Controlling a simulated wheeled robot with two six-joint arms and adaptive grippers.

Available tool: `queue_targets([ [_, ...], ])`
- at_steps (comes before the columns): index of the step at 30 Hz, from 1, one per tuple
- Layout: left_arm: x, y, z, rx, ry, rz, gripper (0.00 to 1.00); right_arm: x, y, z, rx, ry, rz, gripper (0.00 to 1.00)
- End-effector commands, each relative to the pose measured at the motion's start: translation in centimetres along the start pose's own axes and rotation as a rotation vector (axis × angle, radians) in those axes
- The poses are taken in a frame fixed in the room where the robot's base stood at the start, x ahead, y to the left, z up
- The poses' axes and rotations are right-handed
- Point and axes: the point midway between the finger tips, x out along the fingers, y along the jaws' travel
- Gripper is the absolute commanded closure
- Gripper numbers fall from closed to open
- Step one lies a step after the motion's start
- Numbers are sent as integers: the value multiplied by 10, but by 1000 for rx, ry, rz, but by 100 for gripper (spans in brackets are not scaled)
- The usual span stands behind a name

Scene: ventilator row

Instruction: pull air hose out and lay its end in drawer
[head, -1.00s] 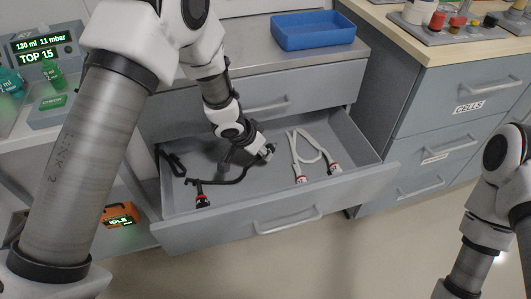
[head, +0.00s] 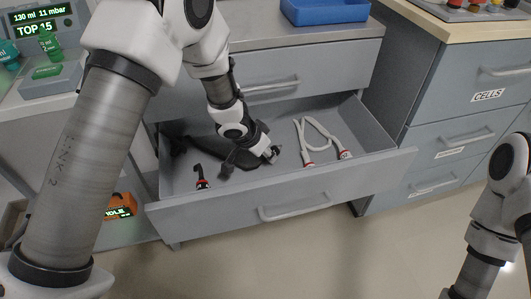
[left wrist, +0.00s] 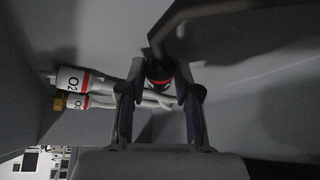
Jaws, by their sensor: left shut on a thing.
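The left gripper (head: 272,153) is low inside the open drawer (head: 290,197). In the left wrist view its fingers (left wrist: 158,98) are closed around a dark connector with a red and white band (left wrist: 158,82), the end of a black hose (left wrist: 200,14). The hose curves up and right from there. In the head view, a black end with a red ring (head: 203,182) lies in the drawer's left part, apart from the gripper. I cannot tell how it joins the held hose, and no label on the black hose is readable. My right gripper is out of view.
White hoses (head: 322,137) with red-ringed ends lie in the drawer right of the gripper; in the wrist view their connectors (left wrist: 72,80) read O2. An orange box (head: 120,206) sits on the left lower shelf. A blue tray (head: 325,10) stands on the counter above.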

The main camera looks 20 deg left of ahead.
Motion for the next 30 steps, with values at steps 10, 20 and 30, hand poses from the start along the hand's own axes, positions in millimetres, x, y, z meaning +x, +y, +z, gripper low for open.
queue_targets([
  [10, 0, 0, 0, 0, 0, 0, 39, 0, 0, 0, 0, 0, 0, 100],
  [20, -25, 0, -2, 0, 3, -1, 39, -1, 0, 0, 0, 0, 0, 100],
  [30, -106, 0, -1, 1, 2, 1, 39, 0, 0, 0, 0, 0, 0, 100],
])
